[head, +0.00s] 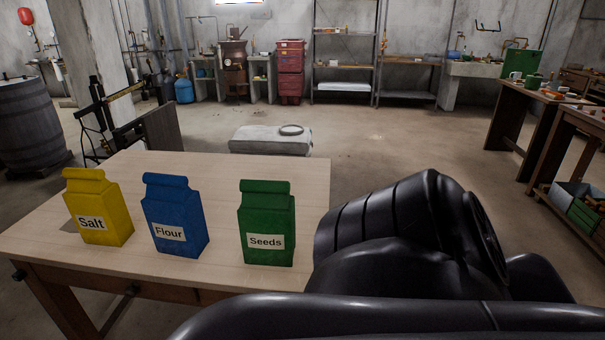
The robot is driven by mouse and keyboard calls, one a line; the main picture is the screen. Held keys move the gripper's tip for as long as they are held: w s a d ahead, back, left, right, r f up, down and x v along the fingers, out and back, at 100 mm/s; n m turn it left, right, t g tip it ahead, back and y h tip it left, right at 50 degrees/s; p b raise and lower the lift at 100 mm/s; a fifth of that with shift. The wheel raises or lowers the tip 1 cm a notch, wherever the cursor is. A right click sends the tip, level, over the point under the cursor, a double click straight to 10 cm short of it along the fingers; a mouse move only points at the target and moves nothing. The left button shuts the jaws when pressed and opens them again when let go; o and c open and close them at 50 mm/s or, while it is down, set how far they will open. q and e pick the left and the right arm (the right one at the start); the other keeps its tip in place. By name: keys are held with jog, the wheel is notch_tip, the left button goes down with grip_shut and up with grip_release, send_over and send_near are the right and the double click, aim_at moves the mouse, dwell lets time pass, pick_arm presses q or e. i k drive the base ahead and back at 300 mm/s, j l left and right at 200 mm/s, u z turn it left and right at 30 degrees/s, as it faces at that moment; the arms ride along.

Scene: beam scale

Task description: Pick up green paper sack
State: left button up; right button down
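The green paper sack (266,222), labelled "Seeds", stands upright on the light wooden table (228,163). It is the rightmost of three sacks, and nothing covers it. My black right arm fills the lower right of the head view, just right of the green sack and apart from it in the picture. No gripper fingers can be made out on it. My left gripper is not in view.
A blue "Flour" sack (174,214) and a yellow "Salt" sack (98,207) stand left of the green one. A beam scale (113,118) stands behind the table at left, near a barrel (32,122). The tabletop behind the sacks is clear.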

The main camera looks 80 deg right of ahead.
aim_at(266, 212)
jog(key=z, duration=2.15)
